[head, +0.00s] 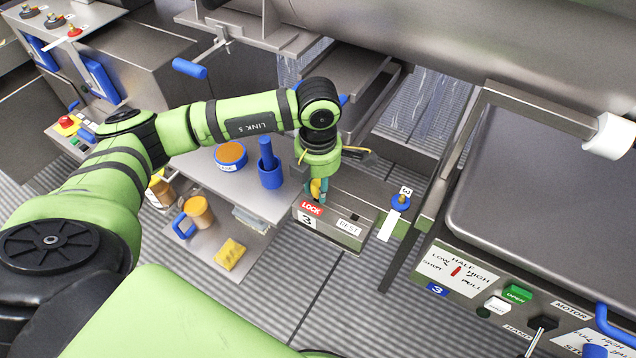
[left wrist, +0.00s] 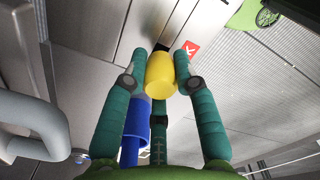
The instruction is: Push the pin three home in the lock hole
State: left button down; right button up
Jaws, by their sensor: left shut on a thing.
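My left gripper (head: 318,192) is over the grey steel block with red LOCK, 3 and REST labels (head: 331,225). In the left wrist view its teal fingers (left wrist: 161,85) are closed around a yellow cylindrical grip, which I take as pin three (left wrist: 160,78). In the head view the fingers mostly hide the pin. A dark opening (left wrist: 190,47) shows beside the yellow grip, near the red label's corner. The pin's lower end is hidden, so I cannot tell whether or how deep it sits in the lock hole. My right gripper is not in view.
A side shelf (head: 215,185) holds a blue cup with a blue handle (head: 270,175) and a blue-rimmed tub (head: 230,156). A yellow sponge (head: 230,254) lies lower. A blue-topped post (head: 400,203) stands right of the block. A control panel (head: 470,283) is front right.

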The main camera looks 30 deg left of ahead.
pick_arm(q)
jog(key=shift+f+b, duration=0.65)
jog(key=shift+f, duration=0.15)
jog(key=c, duration=0.9)
grip_release()
jog(key=shift+r, duration=0.25)
notch_tip(320, 180, up, 12)
jog(key=shift+f, duration=0.15)
jog(key=shift+s+f, duration=0.1)
jog(key=shift+s, duration=0.05)
